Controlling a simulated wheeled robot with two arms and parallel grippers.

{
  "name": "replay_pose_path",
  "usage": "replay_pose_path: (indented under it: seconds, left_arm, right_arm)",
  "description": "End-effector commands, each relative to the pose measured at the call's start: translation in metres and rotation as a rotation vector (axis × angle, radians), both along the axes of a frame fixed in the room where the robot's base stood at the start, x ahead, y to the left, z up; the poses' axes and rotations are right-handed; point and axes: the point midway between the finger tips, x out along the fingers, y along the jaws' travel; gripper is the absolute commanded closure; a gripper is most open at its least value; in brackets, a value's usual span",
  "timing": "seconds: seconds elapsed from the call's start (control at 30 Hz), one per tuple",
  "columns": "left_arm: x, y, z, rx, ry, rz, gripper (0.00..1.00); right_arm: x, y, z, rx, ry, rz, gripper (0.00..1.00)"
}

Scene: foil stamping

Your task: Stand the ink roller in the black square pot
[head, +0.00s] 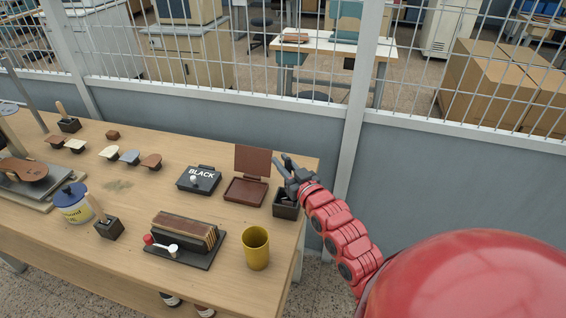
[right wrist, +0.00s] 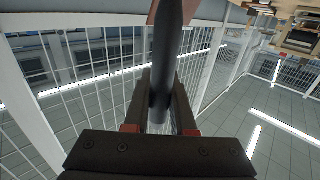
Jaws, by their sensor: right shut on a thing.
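My right gripper (head: 284,163) is above the right end of the table, just above and behind a black square pot (head: 285,211). In the right wrist view, the gripper (right wrist: 161,112) is shut on a dark rod, which looks like the handle of the ink roller (right wrist: 168,55). In the head view the held thing is too small to tell apart from the fingers. The pot stands upright near the table's right edge; its inside is dark. My left gripper is not in view.
A brown open case (head: 246,190) with raised lid is left of the pot, beside a black box marked BLACK (head: 198,180). A yellow cup (head: 256,250) stands in front. A wire fence on a low wall (head: 230,115) runs behind the table (head: 150,205).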

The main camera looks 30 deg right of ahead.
Motion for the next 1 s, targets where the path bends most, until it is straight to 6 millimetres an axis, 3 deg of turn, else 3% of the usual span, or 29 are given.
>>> replay_pose_path:
  seconds: [0.67, 0.7, 0.8, 0.87, 1.0]
  left_arm:
    - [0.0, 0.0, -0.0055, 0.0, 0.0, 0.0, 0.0]
    - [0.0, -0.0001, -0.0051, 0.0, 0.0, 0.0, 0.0]
    - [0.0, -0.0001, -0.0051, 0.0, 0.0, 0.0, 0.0]
    - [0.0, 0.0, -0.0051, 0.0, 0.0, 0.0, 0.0]
    - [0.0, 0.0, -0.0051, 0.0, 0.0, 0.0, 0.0]
  right_arm:
    - [0.0, 0.0, -0.0057, 0.0, 0.0, 0.0, 1.0]
    - [0.0001, 0.0, -0.0052, 0.0, 0.0, 0.0, 0.71]
    - [0.0, 0.0, -0.0052, 0.0, 0.0, 0.0, 0.53]
    - [0.0, 0.0, -0.0052, 0.0, 0.0, 0.0, 0.42]
    - [0.0, 0.0, -0.0052, 0.0, 0.0, 0.0, 0.42]
